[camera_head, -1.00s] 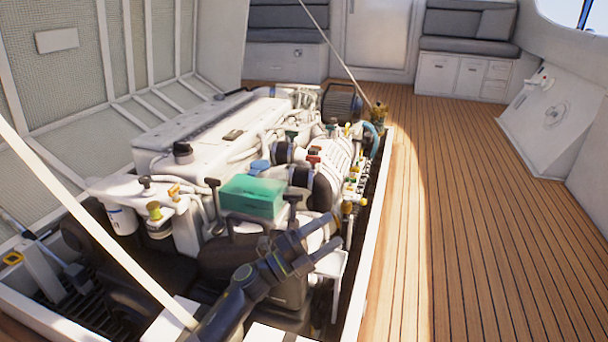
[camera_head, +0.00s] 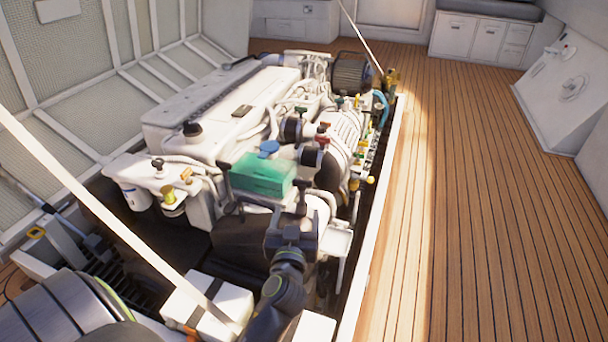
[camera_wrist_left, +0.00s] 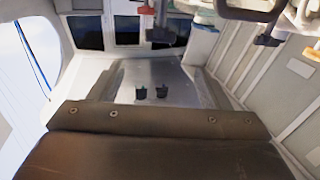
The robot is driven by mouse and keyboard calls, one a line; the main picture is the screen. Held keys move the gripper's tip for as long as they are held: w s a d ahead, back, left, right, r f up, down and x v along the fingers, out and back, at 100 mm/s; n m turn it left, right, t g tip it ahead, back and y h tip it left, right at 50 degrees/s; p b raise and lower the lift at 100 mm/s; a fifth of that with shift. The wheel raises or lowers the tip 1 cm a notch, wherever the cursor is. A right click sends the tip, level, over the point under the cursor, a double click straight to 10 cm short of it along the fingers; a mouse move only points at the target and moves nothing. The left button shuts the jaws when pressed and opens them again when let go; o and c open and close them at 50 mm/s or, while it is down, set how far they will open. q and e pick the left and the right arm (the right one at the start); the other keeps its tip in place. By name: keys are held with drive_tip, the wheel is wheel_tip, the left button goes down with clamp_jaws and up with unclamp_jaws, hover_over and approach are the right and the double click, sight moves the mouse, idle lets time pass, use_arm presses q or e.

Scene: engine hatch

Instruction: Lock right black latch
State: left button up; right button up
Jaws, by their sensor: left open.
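A black T-shaped upright (camera_head: 302,193), which looks like the right black latch, stands at the right of a green block (camera_head: 263,175). A similar black upright (camera_head: 225,178) stands at the block's left. I cannot tell whether either is locked. My left gripper (camera_head: 291,236) is open, in front of and just below the right upright, against the dark casing in the picture; contact cannot be told. In the left wrist view a dark T-shaped handle (camera_wrist_left: 268,36) shows at the top right; I cannot tell which one it is. My right gripper is out of view.
The white engine (camera_head: 215,110) with several small coloured handles fills the hatch. A pale strut (camera_head: 100,215) crosses the left front. The white hatch edge (camera_head: 385,215) runs along the right. The wooden deck (camera_head: 480,180) beyond it is clear.

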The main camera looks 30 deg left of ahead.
sight(302, 182)
use_arm(q)
drive_tip(key=b+x, duration=0.1)
drive_tip(key=x, duration=1.4)
drive_tip(key=shift+b, duration=0.4)
